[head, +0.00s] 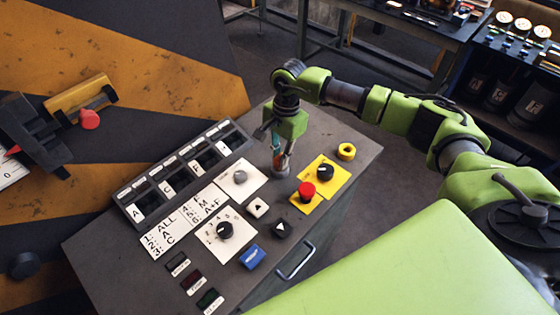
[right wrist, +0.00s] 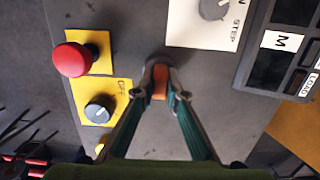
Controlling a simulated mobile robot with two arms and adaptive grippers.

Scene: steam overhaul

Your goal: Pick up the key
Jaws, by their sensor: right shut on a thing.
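My right gripper (head: 281,158) points down at the grey control panel (head: 330,222), between the white STEP plate and the yellow plates. In the right wrist view its fingertips (right wrist: 160,90) are shut on a small orange-brown piece, which I take to be the key (right wrist: 159,80). A dark round part shows just beyond the fingertips, at the panel. I cannot tell whether the key still sits in it. My left gripper is not in view.
Near the gripper are a red button (head: 307,190), a black knob (head: 325,172), a grey knob (head: 240,177) and a yellow ring (head: 346,151). A blue switch (head: 252,256) and a metal handle (head: 296,262) are at the panel's front. Free room lies above the panel.

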